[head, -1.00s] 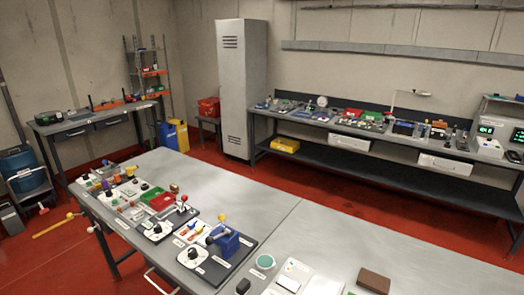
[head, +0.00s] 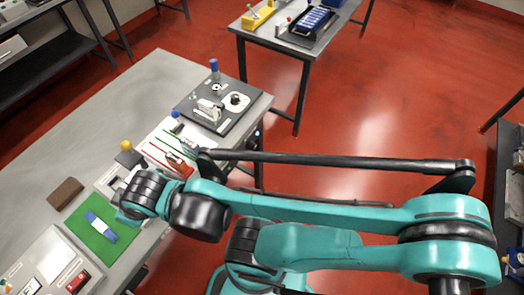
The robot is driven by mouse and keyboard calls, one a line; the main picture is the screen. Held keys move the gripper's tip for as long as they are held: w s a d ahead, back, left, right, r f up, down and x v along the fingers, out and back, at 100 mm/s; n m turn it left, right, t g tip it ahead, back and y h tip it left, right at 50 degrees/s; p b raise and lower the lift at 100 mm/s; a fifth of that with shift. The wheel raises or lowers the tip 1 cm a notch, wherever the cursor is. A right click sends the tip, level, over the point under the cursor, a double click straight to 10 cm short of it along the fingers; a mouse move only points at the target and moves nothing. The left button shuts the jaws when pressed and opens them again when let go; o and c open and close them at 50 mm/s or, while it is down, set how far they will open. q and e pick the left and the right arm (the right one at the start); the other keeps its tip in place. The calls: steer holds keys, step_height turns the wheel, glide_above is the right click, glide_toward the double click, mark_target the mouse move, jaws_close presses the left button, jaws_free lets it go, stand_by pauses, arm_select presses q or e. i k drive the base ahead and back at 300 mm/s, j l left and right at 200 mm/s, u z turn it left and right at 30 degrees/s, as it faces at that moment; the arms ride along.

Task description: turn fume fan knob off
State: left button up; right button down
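A round black knob (head: 236,99) sits on a white plate on a dark board (head: 183,106) at the table's far corner. Its label is not readable, so I cannot tell whether it is the fume fan knob. Small dark fittings and a bluish light (head: 258,133) show at the table's side edge, partly behind my arm. My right arm comes in from the right, and its wrist end (head: 130,207) is over the table beside a green mat (head: 88,240). The fingers are not clear, so I cannot tell their state. My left gripper is out of view.
The grey table (head: 120,90) also bears a brown block (head: 65,193), a yellow-topped control (head: 126,146), a blue-topped post (head: 214,66) and a red item (head: 178,166). A second table (head: 291,48) stands beyond. Red floor (head: 390,80) lies open at right.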

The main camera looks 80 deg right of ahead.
mark_target(251, 146)
steer(key=z, duration=2.25)
steer(key=k+z, duration=0.15)
steer(key=z, duration=0.25)
steer(key=k+l+z, duration=0.1)
steer(key=z, duration=0.3)
steer(key=k+l+z, duration=0.1)
steer(key=l+z, duration=0.15)
steer(key=z, duration=0.15)
